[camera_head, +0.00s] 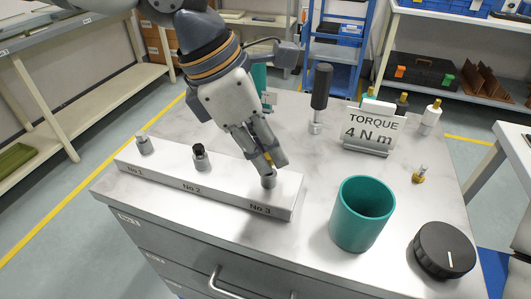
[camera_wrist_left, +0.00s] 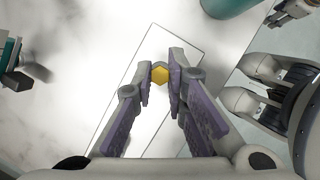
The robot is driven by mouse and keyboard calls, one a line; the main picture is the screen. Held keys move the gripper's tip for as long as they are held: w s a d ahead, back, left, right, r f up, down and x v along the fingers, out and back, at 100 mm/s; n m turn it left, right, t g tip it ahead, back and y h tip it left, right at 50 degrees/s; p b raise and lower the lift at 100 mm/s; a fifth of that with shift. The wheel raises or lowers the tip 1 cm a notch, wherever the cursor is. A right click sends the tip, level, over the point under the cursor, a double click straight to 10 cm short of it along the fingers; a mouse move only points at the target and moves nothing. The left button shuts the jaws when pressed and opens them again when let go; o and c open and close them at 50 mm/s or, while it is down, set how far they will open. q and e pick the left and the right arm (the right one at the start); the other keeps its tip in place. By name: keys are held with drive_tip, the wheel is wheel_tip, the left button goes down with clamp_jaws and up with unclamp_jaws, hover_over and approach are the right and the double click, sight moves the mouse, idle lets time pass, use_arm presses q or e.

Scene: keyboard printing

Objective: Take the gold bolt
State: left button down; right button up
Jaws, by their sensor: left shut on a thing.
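My left gripper (camera_head: 267,164) comes down from above at the right end of a long white block, over the place marked No 3. In the left wrist view its two fingers (camera_wrist_left: 160,79) are closed around the gold bolt (camera_wrist_left: 161,73), whose hexagonal gold head faces the camera. In the head view only a trace of gold shows between the fingers. A short grey post (camera_head: 268,181) stands just under the fingertips. I cannot tell whether the bolt still touches it.
The white block (camera_head: 230,194) also carries small posts at No 1 (camera_head: 143,145) and No 2 (camera_head: 200,157). To the right are a teal cup (camera_head: 362,213), a black dial (camera_head: 444,250), a torque sign (camera_head: 371,128), a black-handled tool (camera_head: 320,88) and a small brass piece (camera_head: 419,176).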

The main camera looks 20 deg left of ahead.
sight(266, 156)
use_arm(q)
drive_tip(key=shift+r, duration=0.7)
drive_tip(key=shift+r, duration=2)
drive_tip(key=c, duration=2.4)
unclamp_jaws()
